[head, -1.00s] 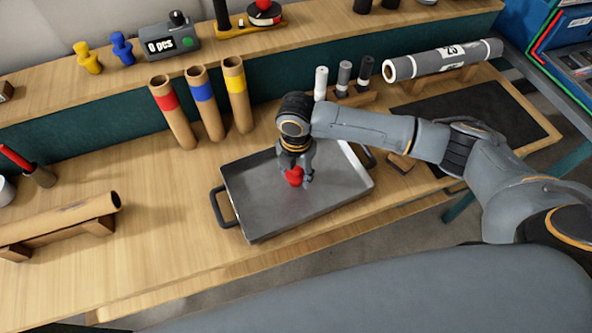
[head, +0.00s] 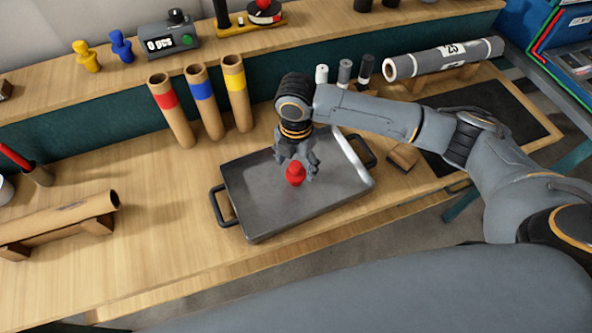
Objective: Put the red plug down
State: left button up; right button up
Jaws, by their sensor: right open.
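The red plug (head: 295,174) stands in the grey metal tray (head: 255,209), near its middle. My right gripper (head: 296,170) is open just above and around the plug, with its fingers spread to either side. Whether a finger touches the plug I cannot tell. My left gripper does not show in the head view.
Tubes with red (head: 167,101), blue (head: 204,92) and yellow (head: 235,84) bands stand behind the tray. A brown tube lies on a stand (head: 60,220) at left. Blue (head: 121,46) and yellow (head: 86,57) plugs stand on the back shelf.

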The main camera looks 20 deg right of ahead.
notch_tip(320, 180, up, 8)
jog(key=shift+r+b, duration=0.1)
jog(key=shift+b, duration=0.25)
jog(key=shift+s, duration=0.1)
dwell(0.3)
